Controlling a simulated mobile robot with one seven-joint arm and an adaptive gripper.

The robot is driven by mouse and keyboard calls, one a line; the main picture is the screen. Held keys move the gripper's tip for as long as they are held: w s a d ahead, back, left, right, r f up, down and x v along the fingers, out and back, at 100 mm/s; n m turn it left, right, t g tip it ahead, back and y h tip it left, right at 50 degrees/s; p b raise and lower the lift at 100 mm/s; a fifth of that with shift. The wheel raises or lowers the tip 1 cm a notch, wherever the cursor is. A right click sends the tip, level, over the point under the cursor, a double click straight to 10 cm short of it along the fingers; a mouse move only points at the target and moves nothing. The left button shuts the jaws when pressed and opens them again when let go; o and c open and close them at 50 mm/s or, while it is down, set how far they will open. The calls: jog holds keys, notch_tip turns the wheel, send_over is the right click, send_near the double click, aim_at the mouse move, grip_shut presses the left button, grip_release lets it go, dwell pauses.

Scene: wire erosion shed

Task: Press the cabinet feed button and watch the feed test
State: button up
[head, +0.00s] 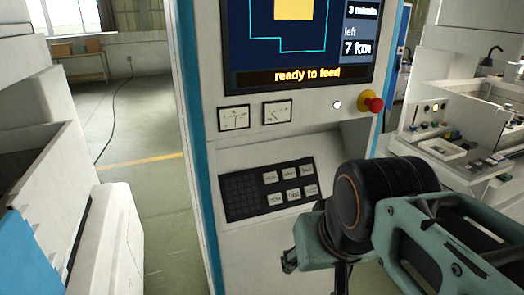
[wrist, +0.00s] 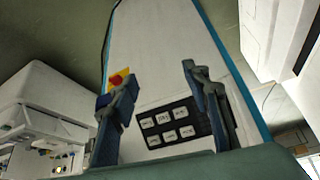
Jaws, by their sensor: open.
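The cabinet (head: 260,145) stands upright in the middle of the head view. Its dark button panel (head: 240,190) has two rows of pale keys, which also show in the wrist view (wrist: 168,127). The key labels are too small to tell which is the feed button. The cabinet's screen (head: 262,55) has a yellow shape, a cyan outline and a yellow text line ending in "feed". My gripper (wrist: 158,76) is open and empty, its fingers spread in front of the panel. In the head view it is below and right of the keys, partly hidden by my arm.
A red stop knob (head: 373,104) on a yellow base and a small white round piece (head: 337,104) sit below the screen. Two gauges (head: 249,116) are left of them. White machines (head: 465,150) stand on the right and left. The floor (head: 150,185) left of the cabinet is clear.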

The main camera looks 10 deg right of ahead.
grip_shut()
dwell(1.3)
